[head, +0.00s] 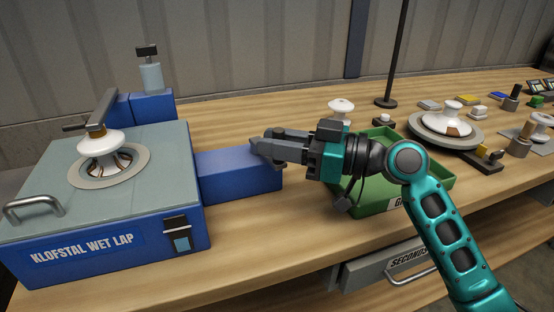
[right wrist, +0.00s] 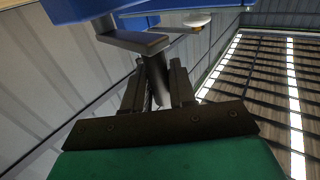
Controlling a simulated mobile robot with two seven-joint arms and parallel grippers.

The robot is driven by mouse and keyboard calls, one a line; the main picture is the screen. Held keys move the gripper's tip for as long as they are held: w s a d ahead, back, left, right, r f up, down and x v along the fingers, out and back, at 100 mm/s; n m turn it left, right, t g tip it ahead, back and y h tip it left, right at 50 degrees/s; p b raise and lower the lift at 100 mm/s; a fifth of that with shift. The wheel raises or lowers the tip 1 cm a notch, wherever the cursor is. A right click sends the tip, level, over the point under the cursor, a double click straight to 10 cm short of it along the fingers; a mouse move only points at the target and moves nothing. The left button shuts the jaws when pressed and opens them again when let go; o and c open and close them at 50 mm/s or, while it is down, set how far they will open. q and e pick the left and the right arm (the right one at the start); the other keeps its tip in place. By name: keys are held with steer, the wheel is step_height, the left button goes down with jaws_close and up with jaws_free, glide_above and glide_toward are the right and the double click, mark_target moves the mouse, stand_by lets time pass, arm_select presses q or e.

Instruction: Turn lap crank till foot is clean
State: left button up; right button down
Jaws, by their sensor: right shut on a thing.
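The blue lap machine (head: 60,262), marked "KLOFSTAL WET LAP", stands at the left with a grey-green top. A white insulator (head: 100,142) sits upright on the round grey lap plate (head: 82,176) under a clamp arm (head: 103,106). Brown marks show around its lower part; the underside of its foot is hidden. My right gripper (head: 262,148) is at the blue side housing (head: 240,178). In the right wrist view, its fingers (right wrist: 158,88) are shut on the upright grip of the dark crank (right wrist: 132,38). The crank is mostly hidden in the head view. My left gripper is not in view.
A green tray (head: 440,190) lies beneath my right forearm, with a white insulator (head: 341,108) behind it. A dark upright rod (head: 396,55) rises behind. A round turntable (head: 425,128) with another insulator and several small parts fill the right side. The bench front is clear.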

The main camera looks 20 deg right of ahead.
steer(key=shift+w+d+r+b, duration=0.1)
steer(key=shift+w+d+b, duration=0.1)
steer(key=shift+d+b, duration=0.3)
steer(key=shift+w+d+b, duration=0.2)
steer(key=shift+d+b, duration=0.2)
steer(key=shift+d, duration=0.2)
steer(key=c, duration=1.1)
jaws_free()
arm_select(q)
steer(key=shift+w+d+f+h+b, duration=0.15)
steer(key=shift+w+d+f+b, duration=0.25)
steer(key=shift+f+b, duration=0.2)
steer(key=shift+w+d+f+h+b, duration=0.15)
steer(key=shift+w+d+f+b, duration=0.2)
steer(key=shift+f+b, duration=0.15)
arm_select(e)
steer(key=shift+v, duration=6.45)
